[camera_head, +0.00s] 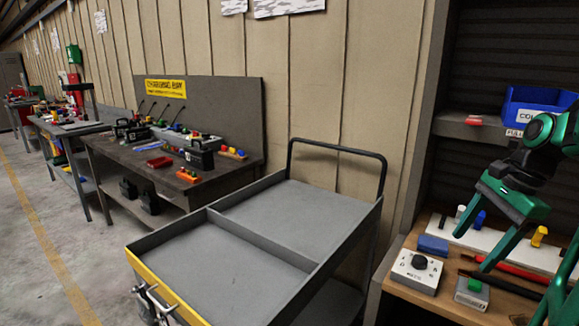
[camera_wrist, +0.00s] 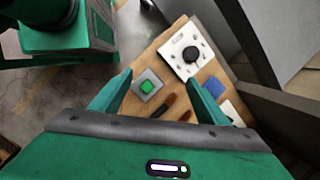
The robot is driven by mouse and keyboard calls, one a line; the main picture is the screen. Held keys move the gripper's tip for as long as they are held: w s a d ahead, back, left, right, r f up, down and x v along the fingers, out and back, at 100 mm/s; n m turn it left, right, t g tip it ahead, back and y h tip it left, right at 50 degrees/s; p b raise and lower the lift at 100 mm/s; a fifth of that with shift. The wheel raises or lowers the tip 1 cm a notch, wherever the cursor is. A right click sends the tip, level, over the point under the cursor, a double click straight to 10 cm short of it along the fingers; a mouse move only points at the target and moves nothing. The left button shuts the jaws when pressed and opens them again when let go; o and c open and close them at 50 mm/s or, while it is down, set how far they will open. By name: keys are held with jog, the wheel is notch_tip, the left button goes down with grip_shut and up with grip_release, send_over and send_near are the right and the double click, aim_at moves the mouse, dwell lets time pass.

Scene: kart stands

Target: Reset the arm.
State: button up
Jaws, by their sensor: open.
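My gripper (camera_head: 480,252) is at the right of the head view, pointing down over a wooden bench top (camera_head: 405,292). Its two green fingers are apart with nothing between them. In the wrist view the open fingers (camera_wrist: 158,88) frame a grey box with a green button (camera_wrist: 148,86). A white box with a black dial (camera_wrist: 190,52) lies beyond them. The same dial box (camera_head: 417,270) and green-button box (camera_head: 472,291) show in the head view, below and close to the gripper. The gripper appears to be above the bench; exact height cannot be told.
A blue block (camera_head: 433,245), a red-handled tool (camera_head: 505,268) and a yellow piece (camera_head: 540,235) are on the bench. A blue bin (camera_head: 535,108) stands on the shelf above. An empty grey cart (camera_head: 290,225) stands left of the bench. A cluttered workbench (camera_head: 150,180) is farther left.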

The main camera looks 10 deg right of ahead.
jog(key=s+a+f+n+g+h, duration=0.2)
jog(key=s+a+f+n, duration=0.5)
jog(key=s+a+n, duration=0.3)
jog(key=s+n, duration=0.2)
jog(key=n, duration=0.1)
jog(key=shift+w+f, duration=0.25)
jog(key=shift+w, duration=0.4)
jog(key=shift+o, duration=0.3)
